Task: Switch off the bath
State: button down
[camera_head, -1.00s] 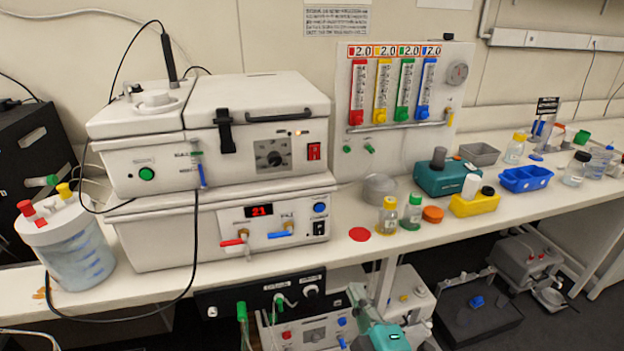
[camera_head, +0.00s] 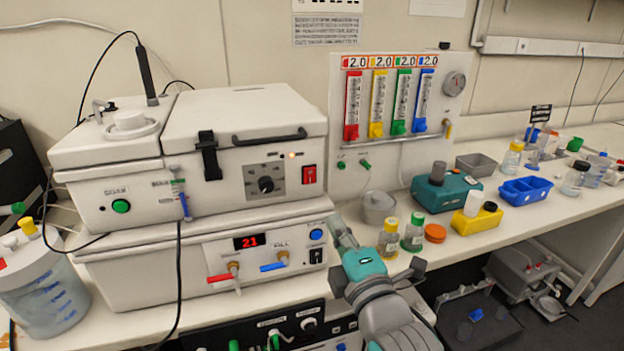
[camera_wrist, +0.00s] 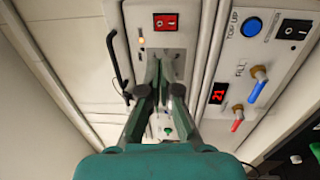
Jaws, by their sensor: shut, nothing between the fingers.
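The bath is a stacked white unit. Its lidded upper box (camera_head: 250,140) has a red rocker switch (camera_head: 309,175), a lit orange lamp (camera_head: 292,155) and a black knob (camera_head: 266,184). The lower box (camera_head: 130,268) has a red display reading 21 (camera_head: 249,241), a blue button (camera_head: 316,235) and a black rocker switch (camera_head: 317,256). My gripper (camera_head: 340,222) is shut and empty, in front of the lower box's right end. In the wrist view, my fingertips (camera_wrist: 165,65) point toward the upper panel, with the red switch (camera_wrist: 165,22) above them. The fingers hide the knob there.
A red-handled tap (camera_head: 222,278) and a blue-handled tap (camera_head: 275,267) stick out of the lower front. A black cable (camera_head: 178,280) hangs down the front. Bottles (camera_head: 389,238) and a round grey dish (camera_head: 378,206) stand right of the bath.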

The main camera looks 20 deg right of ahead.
aim_at(309, 172)
jog(key=shift+w, duration=0.1)
jog(key=w, duration=0.4)
jog(key=w+r, duration=0.1)
jog(key=w, duration=0.8)
jog(key=shift+w+r, duration=0.35)
jog(key=shift+w+r, duration=0.1)
jog(key=shift+w, duration=0.1)
jog(key=shift+s, duration=0.15)
